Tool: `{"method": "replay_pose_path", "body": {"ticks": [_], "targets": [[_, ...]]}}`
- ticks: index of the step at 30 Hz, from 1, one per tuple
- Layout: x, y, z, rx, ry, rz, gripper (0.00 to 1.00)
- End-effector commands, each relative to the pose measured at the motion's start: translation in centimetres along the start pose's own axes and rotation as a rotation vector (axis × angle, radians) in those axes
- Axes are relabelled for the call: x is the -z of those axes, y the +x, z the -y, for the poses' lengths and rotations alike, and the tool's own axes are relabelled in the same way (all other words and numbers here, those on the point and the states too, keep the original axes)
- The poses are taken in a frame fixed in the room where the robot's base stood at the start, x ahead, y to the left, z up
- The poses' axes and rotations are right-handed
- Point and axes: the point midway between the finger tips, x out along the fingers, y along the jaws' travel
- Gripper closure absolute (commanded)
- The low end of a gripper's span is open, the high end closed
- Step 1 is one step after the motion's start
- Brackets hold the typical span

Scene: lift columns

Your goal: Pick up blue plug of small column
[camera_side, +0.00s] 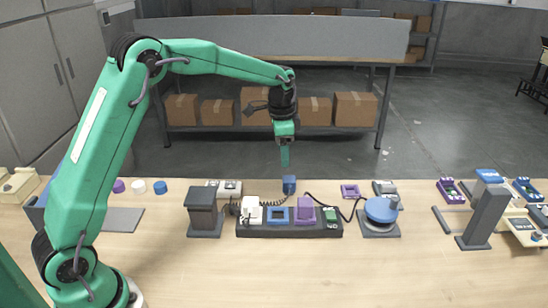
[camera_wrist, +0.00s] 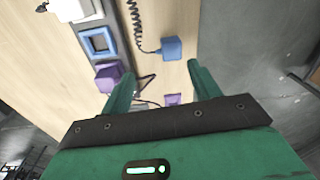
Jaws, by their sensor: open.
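The blue plug (camera_side: 289,185) is a small block at the back of the work area, behind the dark strip. It also shows in the wrist view (camera_wrist: 172,48), with a coiled black cord running from it. My gripper (camera_side: 285,160) hangs pointing down just above the plug in the side view. In the wrist view my gripper (camera_wrist: 163,75) has its two green fingers spread, nothing between them, and the plug ahead of the tips. I cannot tell which post is the small column; a short dark post (camera_side: 202,207) stands left of the strip.
The dark strip (camera_side: 290,232) holds a white plug (camera_side: 251,210), a blue square frame (camera_side: 277,216), a purple block (camera_side: 305,212) and a green piece (camera_side: 331,217). A blue round device (camera_side: 381,210) stands right of it. A purple frame (camera_side: 350,191) lies behind. The front table is clear.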

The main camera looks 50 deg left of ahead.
Motion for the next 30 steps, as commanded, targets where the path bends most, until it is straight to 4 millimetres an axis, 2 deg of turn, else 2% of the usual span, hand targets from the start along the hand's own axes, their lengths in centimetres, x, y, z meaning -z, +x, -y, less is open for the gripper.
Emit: {"method": "replay_pose_path", "body": {"ticks": [1,3,9,13,20,30], "targets": [[0.4,1.3,0.5,-0.01,0.017,0.011,0.38],[0.9,2.7,1.0,-0.019,0.042,0.022,0.38],[1.8,5.8,2.0,-0.042,0.094,0.044,0.38],[2.0,6.7,2.3,-0.049,0.11,0.05,0.38],[2.0,6.9,2.4,-0.05,0.114,0.051,0.38],[1.9,9.3,2.2,-0.049,0.113,0.051,0.38]]}}
